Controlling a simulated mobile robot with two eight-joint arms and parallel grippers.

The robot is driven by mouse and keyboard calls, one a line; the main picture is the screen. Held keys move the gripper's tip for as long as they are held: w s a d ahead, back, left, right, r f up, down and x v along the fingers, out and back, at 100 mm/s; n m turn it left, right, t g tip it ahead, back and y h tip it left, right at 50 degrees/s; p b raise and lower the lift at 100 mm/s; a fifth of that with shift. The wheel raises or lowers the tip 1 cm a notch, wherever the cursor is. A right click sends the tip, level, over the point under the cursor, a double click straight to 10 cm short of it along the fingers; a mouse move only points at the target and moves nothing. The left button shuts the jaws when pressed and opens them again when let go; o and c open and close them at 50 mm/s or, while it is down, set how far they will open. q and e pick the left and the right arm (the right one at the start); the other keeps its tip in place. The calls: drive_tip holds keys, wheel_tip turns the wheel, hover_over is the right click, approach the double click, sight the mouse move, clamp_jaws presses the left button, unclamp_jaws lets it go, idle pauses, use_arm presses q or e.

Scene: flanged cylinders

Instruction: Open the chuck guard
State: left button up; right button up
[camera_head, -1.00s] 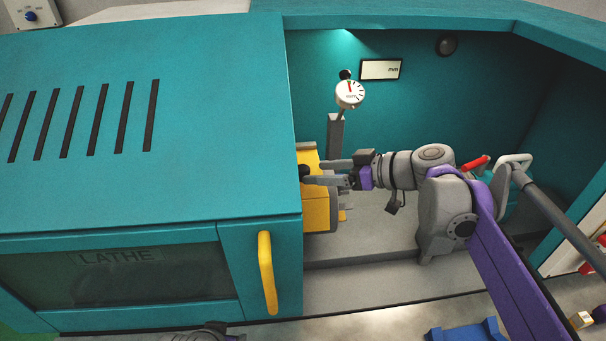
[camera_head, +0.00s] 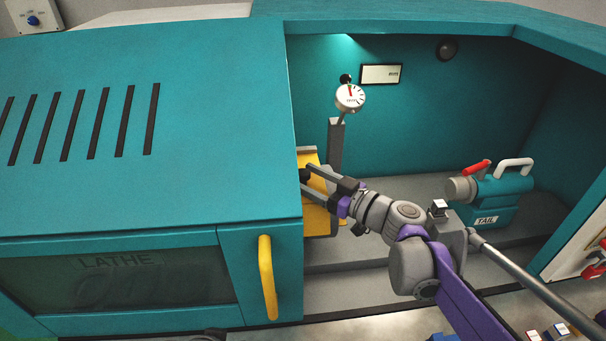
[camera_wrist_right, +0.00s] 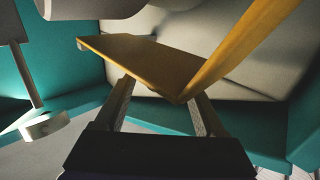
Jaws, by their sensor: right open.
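The yellow chuck guard (camera_head: 319,223) sits at the left end of the lathe's open bay, partly hidden behind the teal housing. In the right wrist view the guard's yellow panels (camera_wrist_right: 145,62) lie just past and between the fingertips (camera_wrist_right: 160,91). I cannot tell whether the fingers touch it. My left gripper is not in view.
The teal housing (camera_head: 130,190) with a yellow door handle (camera_head: 267,278) stands left of the guard. A dial gauge (camera_head: 350,97) on a post (camera_head: 335,145) rises behind my right gripper. The teal tailstock (camera_head: 500,190) with its red lever stands at the bay's right.

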drive_tip(key=shift+w+a, duration=0.35)
drive_tip(key=shift+a, duration=0.2)
clamp_jaws()
idle(1.1)
